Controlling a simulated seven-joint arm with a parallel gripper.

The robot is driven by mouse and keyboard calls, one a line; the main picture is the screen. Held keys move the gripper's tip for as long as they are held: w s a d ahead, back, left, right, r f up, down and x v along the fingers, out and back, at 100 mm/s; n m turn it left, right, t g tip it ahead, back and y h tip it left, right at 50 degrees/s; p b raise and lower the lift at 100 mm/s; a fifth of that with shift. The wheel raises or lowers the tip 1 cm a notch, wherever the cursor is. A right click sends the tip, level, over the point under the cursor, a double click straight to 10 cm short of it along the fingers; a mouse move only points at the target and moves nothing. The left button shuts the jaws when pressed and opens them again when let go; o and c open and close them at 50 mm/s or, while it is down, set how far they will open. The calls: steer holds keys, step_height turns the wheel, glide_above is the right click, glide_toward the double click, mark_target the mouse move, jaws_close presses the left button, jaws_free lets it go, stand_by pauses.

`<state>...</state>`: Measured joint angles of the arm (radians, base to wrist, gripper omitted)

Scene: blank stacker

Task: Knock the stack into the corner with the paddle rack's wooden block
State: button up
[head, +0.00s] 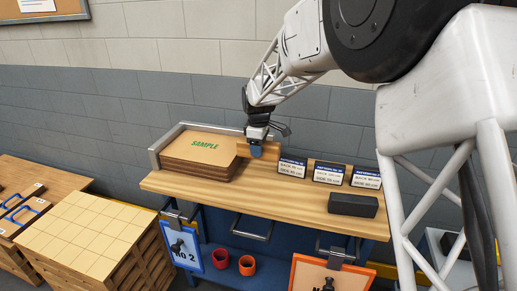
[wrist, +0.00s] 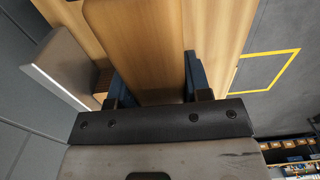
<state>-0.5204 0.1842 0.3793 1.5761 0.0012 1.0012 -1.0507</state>
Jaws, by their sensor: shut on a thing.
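My gripper (head: 257,152) is at the stack's right end, pointing down, shut on a wooden block (head: 271,152). In the wrist view, the wooden block (wrist: 140,50) sits between the two blue fingers of my gripper (wrist: 155,85). I cannot tell whether the block touches the stack. The stack is not clearly identifiable in the wrist view.
Three labelled paddle slots (head: 328,173) stand right of my gripper, with a black block (head: 353,205) in front. Clipboards and red cups (head: 247,265) are below. A pallet stack (head: 90,235) stands at left.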

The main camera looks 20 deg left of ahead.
steer(key=s+a+n, duration=0.4)
steer(key=a+n, duration=0.2)
steer(key=a, duration=0.4)
steer(key=s+a+r+n, duration=0.1)
steer(key=s+a+n, duration=0.4)
steer(key=a, duration=0.5)
steer(key=s+a+r+n, duration=0.1)
steer(key=s+a+n, duration=0.4)
steer(key=a, duration=0.5)
steer(key=shift+s+a+n, duration=0.2)
steer(key=shift+n, duration=0.8)
steer(key=shift+f, duration=5.45)
steer(key=shift+w, duration=0.7)
